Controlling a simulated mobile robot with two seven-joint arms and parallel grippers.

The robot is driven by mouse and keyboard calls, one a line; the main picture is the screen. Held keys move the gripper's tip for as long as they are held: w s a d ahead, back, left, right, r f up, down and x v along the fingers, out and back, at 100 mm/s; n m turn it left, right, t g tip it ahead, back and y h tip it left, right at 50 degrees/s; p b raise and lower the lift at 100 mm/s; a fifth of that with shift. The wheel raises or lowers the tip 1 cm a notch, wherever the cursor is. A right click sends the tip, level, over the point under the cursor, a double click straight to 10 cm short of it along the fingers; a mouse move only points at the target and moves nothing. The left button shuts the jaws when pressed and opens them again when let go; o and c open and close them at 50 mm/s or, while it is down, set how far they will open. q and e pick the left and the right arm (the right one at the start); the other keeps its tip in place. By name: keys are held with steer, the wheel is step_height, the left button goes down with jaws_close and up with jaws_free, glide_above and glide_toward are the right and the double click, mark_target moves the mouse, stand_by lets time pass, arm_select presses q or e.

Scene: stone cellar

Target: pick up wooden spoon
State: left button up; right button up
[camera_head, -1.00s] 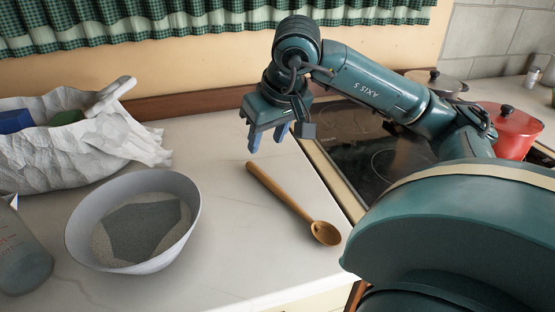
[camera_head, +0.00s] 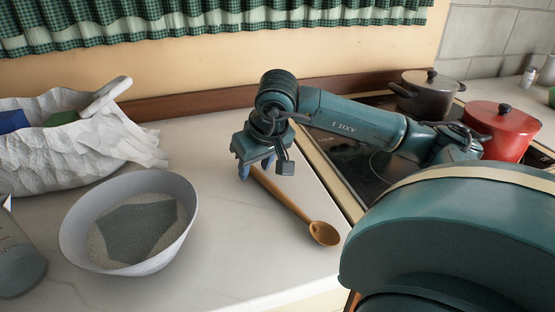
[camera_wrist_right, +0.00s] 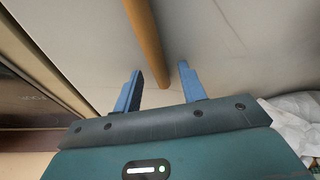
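The wooden spoon (camera_head: 291,205) lies on the white counter, its bowl toward the lower right and its handle end toward the upper left. My right gripper (camera_head: 254,172) is over the handle end and hides its tip in the head view. In the right wrist view the two blue fingers (camera_wrist_right: 160,85) stand apart, and the spoon handle (camera_wrist_right: 147,45) runs down between them, its end near the fingertips. The gripper is open and nothing is clamped. I cannot tell its exact height above the counter. My left gripper is not in view.
A grey bowl (camera_head: 75,225) with grey contents stands left of the spoon. A crumpled white bag (camera_head: 40,165) is behind it, and a bottle (camera_head: 18,260) at the left edge. A stove with a dark pot (camera_head: 428,97) and a red pot (camera_head: 503,132) is at right.

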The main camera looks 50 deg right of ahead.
jaws_close()
steer(key=shift+r, duration=0.1)
stand_by(0.3)
step_height(320, 180, up, 10)
steer(key=p, duration=0.1)
steer(key=shift+p, duration=0.35)
steer(key=c, duration=0.5)
jaws_free()
steer(key=shift+c, duration=0.2)
jaws_close()
